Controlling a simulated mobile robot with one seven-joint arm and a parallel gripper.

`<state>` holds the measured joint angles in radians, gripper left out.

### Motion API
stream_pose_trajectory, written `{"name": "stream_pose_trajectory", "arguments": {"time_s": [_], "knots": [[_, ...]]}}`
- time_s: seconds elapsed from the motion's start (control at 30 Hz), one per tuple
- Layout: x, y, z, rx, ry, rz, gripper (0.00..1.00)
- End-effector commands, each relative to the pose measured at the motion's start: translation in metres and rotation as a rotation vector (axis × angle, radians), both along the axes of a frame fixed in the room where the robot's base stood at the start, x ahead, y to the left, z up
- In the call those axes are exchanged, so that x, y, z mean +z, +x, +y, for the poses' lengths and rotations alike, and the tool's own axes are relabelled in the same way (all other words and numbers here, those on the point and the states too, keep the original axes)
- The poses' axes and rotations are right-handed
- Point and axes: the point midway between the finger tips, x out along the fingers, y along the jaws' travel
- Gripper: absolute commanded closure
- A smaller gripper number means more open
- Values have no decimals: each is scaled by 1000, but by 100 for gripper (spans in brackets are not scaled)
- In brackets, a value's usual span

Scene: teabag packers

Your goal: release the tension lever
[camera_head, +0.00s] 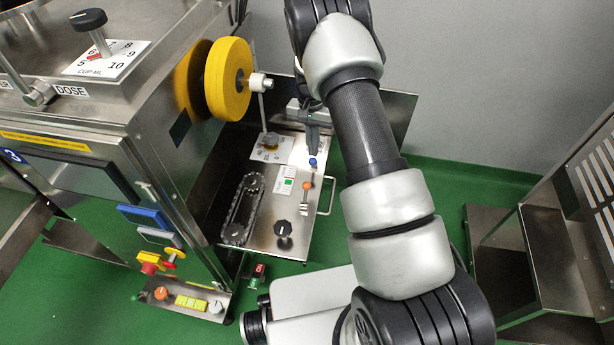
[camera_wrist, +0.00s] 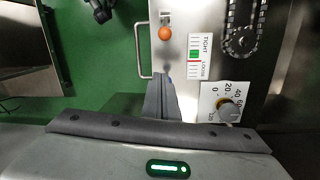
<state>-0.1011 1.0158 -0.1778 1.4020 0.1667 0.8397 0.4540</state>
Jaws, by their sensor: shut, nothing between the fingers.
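The tension lever shows as an orange ball knob (camera_head: 307,186) on the steel panel, beside a TIGHT/LOOSE scale (camera_head: 288,183). In the wrist view the orange knob (camera_wrist: 165,33) is level with the TIGHT end of the scale (camera_wrist: 195,57), which carries a green band and a red line. My gripper (camera_head: 313,148) is shut and empty, pointing down behind the knob and apart from it. In the wrist view the shut fingers (camera_wrist: 162,92) are near the LOOSE end. A small blue piece (camera_head: 313,162) shows at the fingertips; I cannot tell what it belongs to.
A dial (camera_head: 270,141) and a black chain (camera_head: 244,208) lie left of the scale. A black knob (camera_head: 283,229) is in front. A wire handle (camera_head: 328,196) stands at the panel's right edge. A yellow reel (camera_head: 228,79) rises at the back left.

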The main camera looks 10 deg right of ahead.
Motion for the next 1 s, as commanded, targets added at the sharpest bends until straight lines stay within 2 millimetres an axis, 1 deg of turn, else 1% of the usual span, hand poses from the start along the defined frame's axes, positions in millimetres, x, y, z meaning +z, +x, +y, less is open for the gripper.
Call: {"name": "stream_pose_trajectory", "arguments": {"time_s": [0.17,0.27,0.37,0.6,0.73,0.77,0.8,1.0], "knots": [[-3,-1,0,1,1,1,100],[-12,-2,0,0,1,3,100],[-29,-4,-1,0,1,3,100],[-81,-9,-2,1,0,2,100],[-106,-12,-3,1,0,2,100],[-97,-15,2,3,1,0,100],[-93,-21,6,3,1,0,100],[-85,-37,16,2,1,1,100]]}}
